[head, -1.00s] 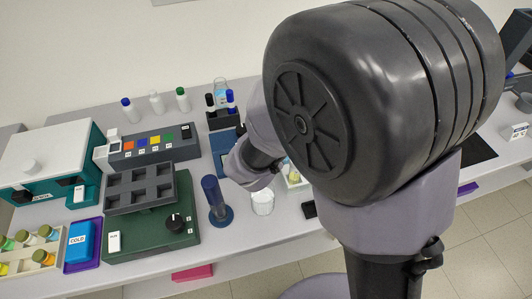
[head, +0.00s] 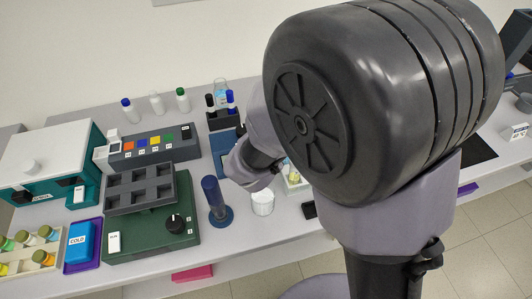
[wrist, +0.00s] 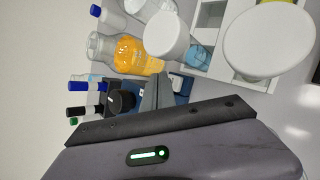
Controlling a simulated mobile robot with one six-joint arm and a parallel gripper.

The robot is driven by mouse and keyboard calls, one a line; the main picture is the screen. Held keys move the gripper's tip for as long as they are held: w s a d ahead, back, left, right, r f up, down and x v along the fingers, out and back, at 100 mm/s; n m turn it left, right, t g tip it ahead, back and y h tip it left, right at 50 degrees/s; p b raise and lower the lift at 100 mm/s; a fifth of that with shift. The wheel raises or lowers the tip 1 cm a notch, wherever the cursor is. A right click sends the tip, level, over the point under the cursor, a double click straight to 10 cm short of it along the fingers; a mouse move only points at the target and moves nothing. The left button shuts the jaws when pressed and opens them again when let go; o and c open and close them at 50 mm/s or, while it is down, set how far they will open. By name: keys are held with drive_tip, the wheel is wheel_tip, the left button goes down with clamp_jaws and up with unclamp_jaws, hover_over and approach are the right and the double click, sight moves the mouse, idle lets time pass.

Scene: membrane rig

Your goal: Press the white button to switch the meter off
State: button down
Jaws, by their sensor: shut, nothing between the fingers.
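My gripper (wrist: 157,90) shows in the wrist view, its grey fingers shut together with nothing between them. The fingertips are over or just in front of a dark blue device (wrist: 183,88), which may be the meter. A small pale patch shows on it just right of the fingers; I cannot tell if this is the white button, or if the fingers touch anything. In the head view a blue device (head: 221,141) is partly covered by my arm, and my gripper is hidden there.
An orange-filled bottle (wrist: 128,52) and a white-lidded jar (wrist: 166,36) stand close to my fingers. A white compartment tray (wrist: 205,15) is beyond. A blue cylinder (head: 214,198) and a green device with a black knob (head: 150,238) stand left of my arm.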

idle(0.5)
drive_tip(key=shift+f+b, duration=0.45)
drive_tip(key=shift+b, duration=0.3)
drive_tip(key=shift+f+b, duration=0.3)
drive_tip(key=shift+b, duration=0.1)
drive_tip(key=shift+r, duration=0.15)
drive_tip(key=shift+r+p, duration=0.5)
drive_tip(key=shift+r, duration=0.25)
wheel_tip(320, 180, up, 6)
drive_tip(key=p, duration=0.4)
drive_tip(key=shift+p, duration=0.35)
